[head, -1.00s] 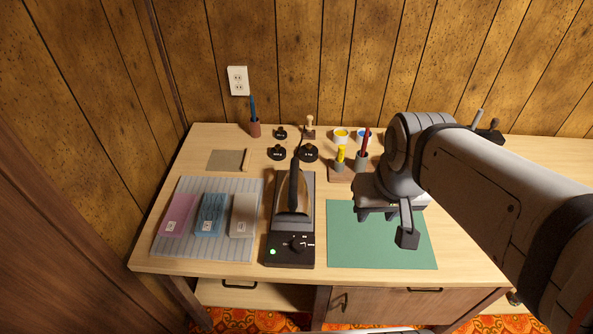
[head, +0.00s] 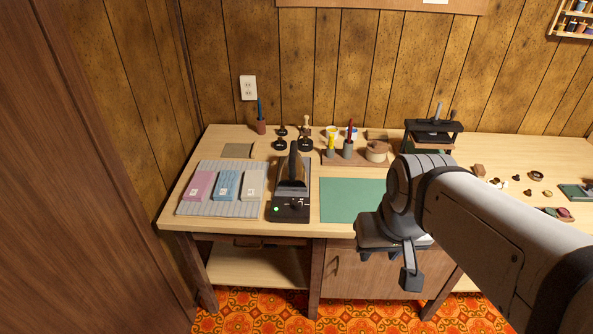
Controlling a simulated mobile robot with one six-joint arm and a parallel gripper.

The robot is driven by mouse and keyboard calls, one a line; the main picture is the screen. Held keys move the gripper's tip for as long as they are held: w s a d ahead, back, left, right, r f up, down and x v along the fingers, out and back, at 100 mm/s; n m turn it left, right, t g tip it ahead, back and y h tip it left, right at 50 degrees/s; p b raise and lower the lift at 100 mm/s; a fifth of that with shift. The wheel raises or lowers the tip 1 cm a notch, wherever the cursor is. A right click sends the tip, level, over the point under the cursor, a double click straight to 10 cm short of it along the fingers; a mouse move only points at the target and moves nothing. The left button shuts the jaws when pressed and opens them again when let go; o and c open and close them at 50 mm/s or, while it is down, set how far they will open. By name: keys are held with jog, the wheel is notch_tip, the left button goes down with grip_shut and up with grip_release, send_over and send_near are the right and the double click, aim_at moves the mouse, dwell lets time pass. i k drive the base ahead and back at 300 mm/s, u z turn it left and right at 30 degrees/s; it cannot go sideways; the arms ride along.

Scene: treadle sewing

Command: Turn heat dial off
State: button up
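The heat dial (head: 291,204) is a small dark knob on the front panel of the black iron base (head: 277,214). A green light glows on the panel to the left of the dial. The exact setting of the dial is too small to read. The iron (head: 293,172) rests on this base with its dark handle up. My gripper (head: 397,262) is to the right of the dial and in front of the table edge, apart from it. One dark finger hangs down; the gap between the fingers is not clear, and I see nothing held.
A striped mat (head: 184,209) with pink, blue and grey packets lies left of the iron. A green mat (head: 345,199) lies right of it. A brown panel (head: 80,180) rises at far left.

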aim_at(296, 205)
jog(key=u, duration=0.4)
jog(key=i, duration=0.95)
jog(key=u, duration=0.65)
jog(key=k, duration=1.05)
jog(key=z, duration=0.35)
jog(key=i, duration=1)
jog(key=z, duration=0.05)
